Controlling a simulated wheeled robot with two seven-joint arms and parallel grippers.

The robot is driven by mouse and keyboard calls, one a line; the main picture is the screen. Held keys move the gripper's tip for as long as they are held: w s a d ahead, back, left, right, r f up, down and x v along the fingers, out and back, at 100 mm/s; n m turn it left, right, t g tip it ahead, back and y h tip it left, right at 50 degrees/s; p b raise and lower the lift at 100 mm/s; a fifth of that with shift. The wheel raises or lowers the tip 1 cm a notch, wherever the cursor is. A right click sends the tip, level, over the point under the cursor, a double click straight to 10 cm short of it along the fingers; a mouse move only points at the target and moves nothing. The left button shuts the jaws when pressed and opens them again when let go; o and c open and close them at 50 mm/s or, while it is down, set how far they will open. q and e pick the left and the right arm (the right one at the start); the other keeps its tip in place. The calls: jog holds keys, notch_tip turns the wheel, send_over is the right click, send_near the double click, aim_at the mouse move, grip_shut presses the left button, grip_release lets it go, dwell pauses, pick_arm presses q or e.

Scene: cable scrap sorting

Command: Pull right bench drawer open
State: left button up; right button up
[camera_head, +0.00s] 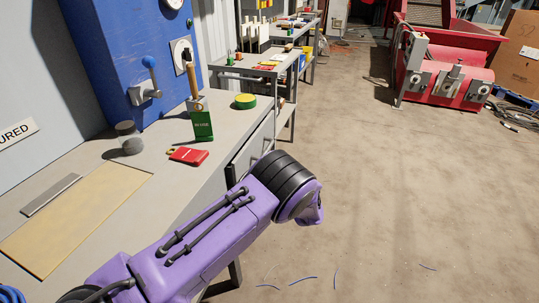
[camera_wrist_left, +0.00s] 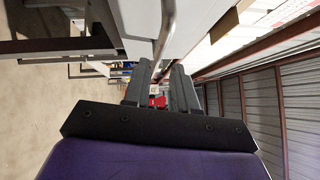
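The bench (camera_head: 150,200) runs along the left of the head view, with pale drawer fronts (camera_head: 258,142) on its side, partly hidden by my left arm. My left arm reaches along the bench front; its gripper is hidden in that view. In the left wrist view, my left gripper (camera_wrist_left: 161,72) has two dark fingers with a visible gap between them. A grey metal bar handle (camera_wrist_left: 166,25) runs down to between the fingertips, beside a white drawer front (camera_wrist_left: 196,40). I cannot tell whether a finger touches the bar. My right gripper is in neither view.
A blue cabinet (camera_head: 125,50) stands behind. The floor to the right is mostly clear, up to a red machine (camera_head: 445,75).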

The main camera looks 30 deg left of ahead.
pick_arm(q)
jog(key=x, duration=0.8)
jog(key=shift+w+a+r, duration=0.1)
jog(key=shift+a, duration=0.15)
grip_shut()
